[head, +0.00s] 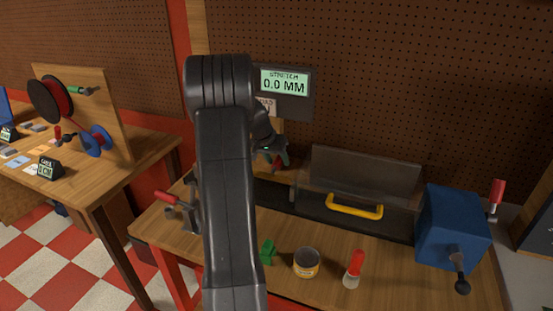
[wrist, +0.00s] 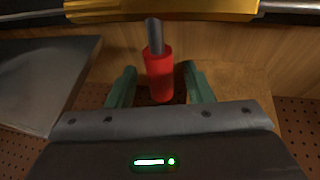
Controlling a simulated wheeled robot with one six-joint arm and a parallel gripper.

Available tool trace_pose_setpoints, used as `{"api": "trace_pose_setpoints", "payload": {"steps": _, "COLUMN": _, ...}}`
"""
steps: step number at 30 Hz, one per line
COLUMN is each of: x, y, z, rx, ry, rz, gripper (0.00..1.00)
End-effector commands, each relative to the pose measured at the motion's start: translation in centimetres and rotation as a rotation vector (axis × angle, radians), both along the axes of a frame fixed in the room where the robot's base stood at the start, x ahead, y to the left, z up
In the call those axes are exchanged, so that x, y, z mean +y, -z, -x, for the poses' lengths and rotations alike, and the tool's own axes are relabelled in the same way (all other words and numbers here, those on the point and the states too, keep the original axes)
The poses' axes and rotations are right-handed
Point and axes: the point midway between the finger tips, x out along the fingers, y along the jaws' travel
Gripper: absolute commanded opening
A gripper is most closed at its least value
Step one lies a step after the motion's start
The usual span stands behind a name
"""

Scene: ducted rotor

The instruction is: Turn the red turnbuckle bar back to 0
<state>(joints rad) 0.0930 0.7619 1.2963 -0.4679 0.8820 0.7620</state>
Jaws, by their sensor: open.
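In the wrist view a red-gripped bar (wrist: 158,78) on a grey metal rod points from a gold cylindrical body (wrist: 165,9) toward my gripper. My gripper (wrist: 160,68) is open, with one green finger on each side of the red grip. The red grip lies between the fingers, and a gap shows on each side. In the head view my gripper (head: 272,158) is partly hidden behind my own arm, with a bit of red beside it. The gold body cannot be made out there. A display (head: 285,82) behind reads "STRETCH 0.0 MM".
Right of my arm stand a clear guard (head: 362,172) with a yellow handle (head: 355,207) and a blue box (head: 452,230) with cranks. A tin (head: 306,263), a green block (head: 267,252) and a red-topped object (head: 354,268) stand at the bench front.

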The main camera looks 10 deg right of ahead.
Motion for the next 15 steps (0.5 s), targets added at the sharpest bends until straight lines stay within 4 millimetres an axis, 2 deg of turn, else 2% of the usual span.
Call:
{"api": "trace_pose_setpoints", "payload": {"steps": 4, "x": 0.00, "y": 0.00, "z": 0.01, "rx": 0.000, "ry": 0.000, "rz": 0.000, "gripper": 0.47}}
{"api": "trace_pose_setpoints", "payload": {"steps": 11, "x": 0.02, "y": -0.01, "z": 0.01, "rx": 0.000, "ry": 0.000, "rz": 0.000, "gripper": 0.02}}
{"api": "trace_pose_setpoints", "payload": {"steps": 15, "x": 0.04, "y": -0.02, "z": 0.01, "rx": 0.000, "ry": 0.000, "rz": 0.000, "gripper": 0.00}}
